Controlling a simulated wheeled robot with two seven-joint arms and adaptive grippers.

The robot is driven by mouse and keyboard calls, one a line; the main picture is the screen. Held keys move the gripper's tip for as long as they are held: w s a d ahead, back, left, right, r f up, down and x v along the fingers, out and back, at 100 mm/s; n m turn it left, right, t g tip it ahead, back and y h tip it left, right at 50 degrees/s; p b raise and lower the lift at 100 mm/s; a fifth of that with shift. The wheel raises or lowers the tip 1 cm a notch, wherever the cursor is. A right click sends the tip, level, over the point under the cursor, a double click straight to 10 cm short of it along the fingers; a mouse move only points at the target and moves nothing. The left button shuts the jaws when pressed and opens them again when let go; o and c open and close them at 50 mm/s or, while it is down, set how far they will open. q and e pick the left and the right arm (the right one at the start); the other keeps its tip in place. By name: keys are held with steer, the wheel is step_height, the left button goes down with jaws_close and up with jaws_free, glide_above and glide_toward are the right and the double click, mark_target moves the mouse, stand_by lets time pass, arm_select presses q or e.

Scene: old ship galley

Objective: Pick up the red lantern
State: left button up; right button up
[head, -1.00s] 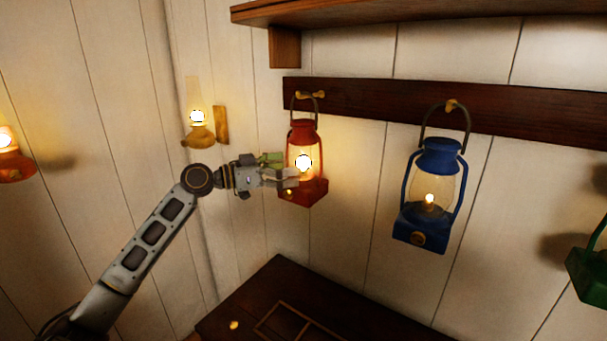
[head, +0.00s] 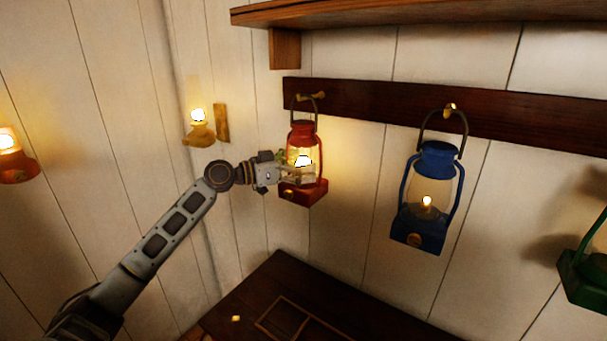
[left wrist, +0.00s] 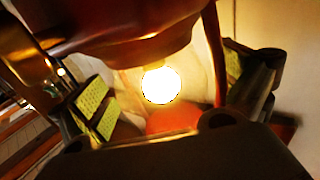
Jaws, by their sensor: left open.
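The red lantern (head: 303,133) hangs by its wire handle from a peg on the dark wall rail, its lamp lit. My left gripper (head: 297,171) is at the lantern's glass, between its red top and red base. In the left wrist view the lantern's glass and glowing bulb (left wrist: 161,86) fill the middle. The open fingers of my left gripper (left wrist: 165,92) stand on either side of the glass, with yellow-green pads showing. Whether a pad touches the lantern is unclear. My right gripper is not in view.
A blue lantern (head: 434,197) hangs on the same rail (head: 380,106) to the right, and a green lantern (head: 585,265) is at the right edge. A brass wall lamp (head: 199,133) is left of the gripper. A shelf (head: 400,14) is above; a dark wooden surface (head: 270,290) lies below.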

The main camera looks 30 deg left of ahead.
arm_select(q)
steer(key=shift+c, duration=0.3)
steer(key=shift+c, duration=1.2)
steer(key=c, duration=1.2)
steer(key=shift+r, duration=0.15)
steer(key=shift+c, duration=0.7)
steer(key=shift+r, duration=0.1)
